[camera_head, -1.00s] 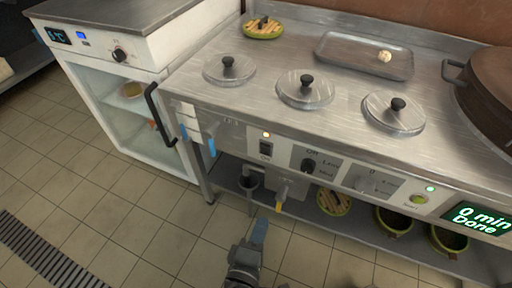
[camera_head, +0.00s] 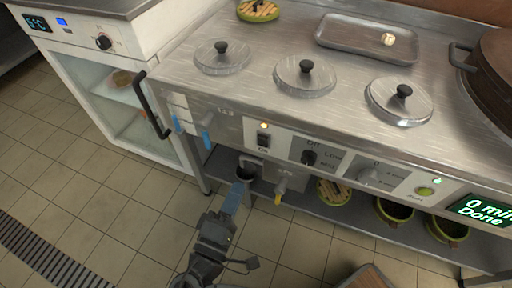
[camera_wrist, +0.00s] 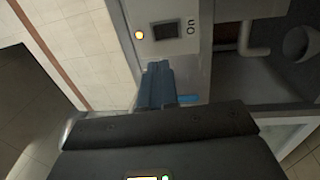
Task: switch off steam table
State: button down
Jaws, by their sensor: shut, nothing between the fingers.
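The steam table (camera_head: 225,95) is a steel counter with three round lids. On its front panel a dark rocker switch (camera_head: 263,140) labelled "On" sits under a lit amber light (camera_head: 264,125). To its right is a dark knob (camera_head: 309,158) marked Off, Low and Med. In the wrist view the switch (camera_wrist: 166,30) and the lit amber light (camera_wrist: 139,34) lie beyond my fingertips. My gripper (camera_head: 239,186) is shut and empty, with blue fingers, in front of the table and below the switch in the picture. The fingers also show in the wrist view (camera_wrist: 158,75), apparently apart from the switch.
A second knob (camera_head: 369,176), a green button (camera_head: 425,191) and a display reading "0 min Done" (camera_head: 484,211) are farther right. A yellow-handled drain valve (camera_head: 281,190) is near my gripper. A white glass-door cabinet (camera_head: 115,85) stands left. The tiled floor in front is mostly clear.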

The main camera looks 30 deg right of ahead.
aim_at(261, 139)
jog(key=x, duration=1.2)
jog(key=shift+d, duration=0.1)
jog(key=shift+w+d+r, duration=0.15)
jog(key=shift+w, duration=0.05)
